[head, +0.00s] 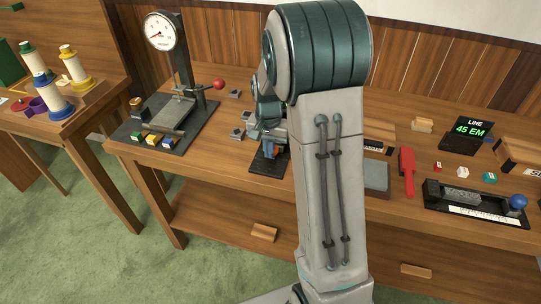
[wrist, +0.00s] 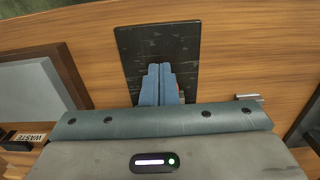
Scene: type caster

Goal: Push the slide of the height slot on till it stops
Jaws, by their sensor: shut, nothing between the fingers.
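My gripper (head: 270,152) is above a dark flat plate (head: 259,166) on the bench, partly behind my own arm in the head view. In the wrist view the blue fingers of my gripper (wrist: 158,70) are together, with nothing between them, and they overlap the dark plate (wrist: 185,45). The plate has faint scratches or marks. I cannot make out a slide or a slot on it, and the fingers and wrist body hide its lower part. I cannot tell whether the fingertips touch anything.
A dial gauge (head: 160,30) on a dark stand with a red-knobbed lever is at left. Small grey metal pieces (head: 237,133) lie between. A grey slab (head: 376,176), a red tool (head: 407,170), a black tray (head: 470,205) and a "45 EM" display (head: 467,130) are at right.

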